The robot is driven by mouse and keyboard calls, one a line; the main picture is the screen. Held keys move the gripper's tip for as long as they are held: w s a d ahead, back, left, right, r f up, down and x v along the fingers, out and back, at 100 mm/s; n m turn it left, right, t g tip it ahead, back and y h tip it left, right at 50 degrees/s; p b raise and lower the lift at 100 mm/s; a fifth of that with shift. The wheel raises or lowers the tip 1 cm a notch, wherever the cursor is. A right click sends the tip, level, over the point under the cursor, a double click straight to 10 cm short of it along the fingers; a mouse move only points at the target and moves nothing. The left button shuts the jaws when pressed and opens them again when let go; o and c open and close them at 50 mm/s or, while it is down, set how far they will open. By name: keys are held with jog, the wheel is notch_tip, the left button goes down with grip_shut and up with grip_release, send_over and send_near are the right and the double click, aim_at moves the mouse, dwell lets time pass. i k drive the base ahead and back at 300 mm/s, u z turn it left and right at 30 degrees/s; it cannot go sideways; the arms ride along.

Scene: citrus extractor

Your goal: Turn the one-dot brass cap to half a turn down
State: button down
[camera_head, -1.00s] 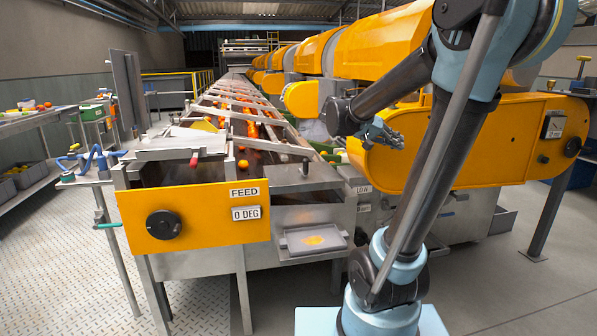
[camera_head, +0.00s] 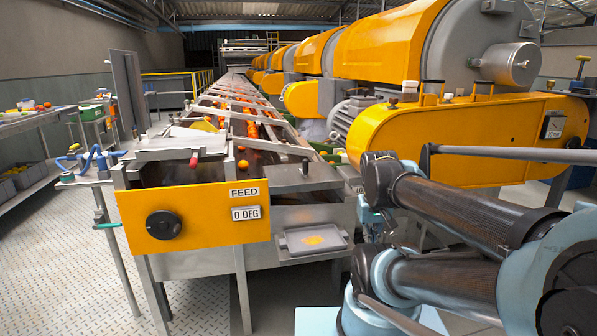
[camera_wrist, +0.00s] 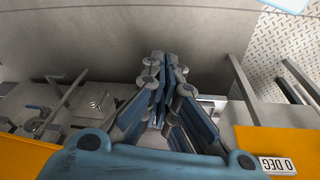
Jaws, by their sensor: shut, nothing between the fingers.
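In the head view my arm mostly hides the gripper, low beside the right end of the feed frame.
The yellow feed panel (camera_head: 195,217) has a black knob (camera_head: 163,225) and a "0 DEG" plate (camera_head: 246,213). A small tray (camera_head: 313,240) juts out beside it. Oranges (camera_head: 243,164) lie on the conveyor. Open floor lies at the left.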

aim_at(550, 84)
jog(key=z, duration=1.9)
jog(key=i, duration=0.9)
jog(key=z, duration=0.6)
jog(key=i, duration=1.05)
jog(key=u, duration=0.55)
jog(key=i, duration=1)
jog(key=u, duration=0.7)
jog(key=i, duration=0.35)
